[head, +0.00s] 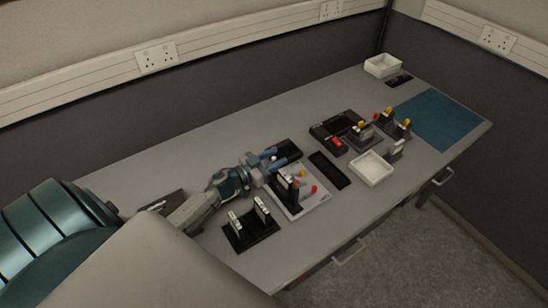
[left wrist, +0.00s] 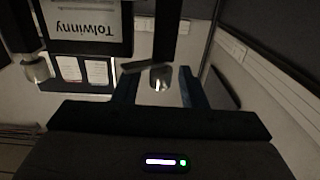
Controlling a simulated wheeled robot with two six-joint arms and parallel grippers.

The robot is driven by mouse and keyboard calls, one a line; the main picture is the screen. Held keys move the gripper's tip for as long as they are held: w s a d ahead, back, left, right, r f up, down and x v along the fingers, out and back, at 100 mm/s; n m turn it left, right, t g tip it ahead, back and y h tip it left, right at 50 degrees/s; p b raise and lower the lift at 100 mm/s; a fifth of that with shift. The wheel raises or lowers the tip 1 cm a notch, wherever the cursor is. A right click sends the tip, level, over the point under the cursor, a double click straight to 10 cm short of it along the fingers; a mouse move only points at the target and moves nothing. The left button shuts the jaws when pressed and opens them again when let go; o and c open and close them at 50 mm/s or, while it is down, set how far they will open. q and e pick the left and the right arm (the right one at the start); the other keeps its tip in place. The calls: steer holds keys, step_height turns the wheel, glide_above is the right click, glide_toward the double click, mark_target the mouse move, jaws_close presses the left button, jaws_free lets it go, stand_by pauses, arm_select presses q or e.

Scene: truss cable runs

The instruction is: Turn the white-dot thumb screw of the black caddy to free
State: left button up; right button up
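My left gripper (head: 273,158) is at the dark block-like fixture (head: 288,151) in the middle of the table, and its two blue fingers stand apart. A small pale spot (head: 274,157) shows between them in the head view. In the left wrist view a silvery rounded knob (left wrist: 160,77) on a dark post sits between the open fingers (left wrist: 160,89), with a visible gap on each side. No white dot can be made out on it. I cannot tell for sure which fixture is the black caddy. My right gripper is not in view.
A grey plate (head: 312,207) with a black upright and red and yellow knobs stands close by the gripper. A black base (head: 240,239) with pale uprights is nearer. A white tray (head: 372,168) and a blue mat (head: 440,118) lie to the right.

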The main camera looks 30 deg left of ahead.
arm_select(q)
steer(key=c, duration=0.6)
jaws_close()
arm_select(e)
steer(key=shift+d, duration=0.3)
